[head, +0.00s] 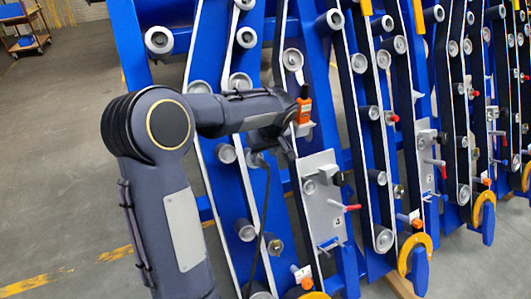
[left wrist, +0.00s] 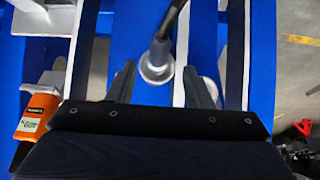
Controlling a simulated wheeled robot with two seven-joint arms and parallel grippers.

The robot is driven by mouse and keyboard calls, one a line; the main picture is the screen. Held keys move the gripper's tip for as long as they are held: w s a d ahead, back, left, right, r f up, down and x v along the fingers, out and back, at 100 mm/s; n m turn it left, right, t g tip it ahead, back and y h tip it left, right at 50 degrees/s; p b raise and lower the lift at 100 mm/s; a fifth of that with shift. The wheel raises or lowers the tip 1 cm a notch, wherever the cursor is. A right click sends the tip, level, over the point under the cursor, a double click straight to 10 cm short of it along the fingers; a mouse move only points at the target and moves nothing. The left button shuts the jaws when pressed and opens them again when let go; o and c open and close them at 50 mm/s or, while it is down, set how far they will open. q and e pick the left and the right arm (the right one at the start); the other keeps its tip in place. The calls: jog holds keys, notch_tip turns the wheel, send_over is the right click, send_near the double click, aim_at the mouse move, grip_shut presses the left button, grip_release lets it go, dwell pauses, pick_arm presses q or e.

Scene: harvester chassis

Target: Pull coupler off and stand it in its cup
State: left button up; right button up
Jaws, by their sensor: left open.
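A dark hose end with a metal coupler (left wrist: 164,42) meets a round grey fitting (left wrist: 155,68) on the blue frame in the left wrist view. The hose hangs down in the head view (head: 266,195), and its upper end is partly hidden by my left arm. My left gripper (left wrist: 161,88) is open, its fingers spread to either side of the fitting, with nothing between them. In the head view the left gripper (head: 284,148) is at the frame, seen from behind and small. I cannot make out the coupler's cup for certain.
An orange labelled device (head: 303,108) sits in a light bracket beside my left wrist; it also shows in the left wrist view (left wrist: 37,115). Blue frames with rollers and belts fill the right. A grey plate (head: 322,205) has a red-handled valve.

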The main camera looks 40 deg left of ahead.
aim_at(262, 161)
pick_arm(q)
jog(key=shift+x, duration=3.15)
jog(key=shift+d, duration=0.1)
jog(key=shift+d, duration=0.1)
grip_shut()
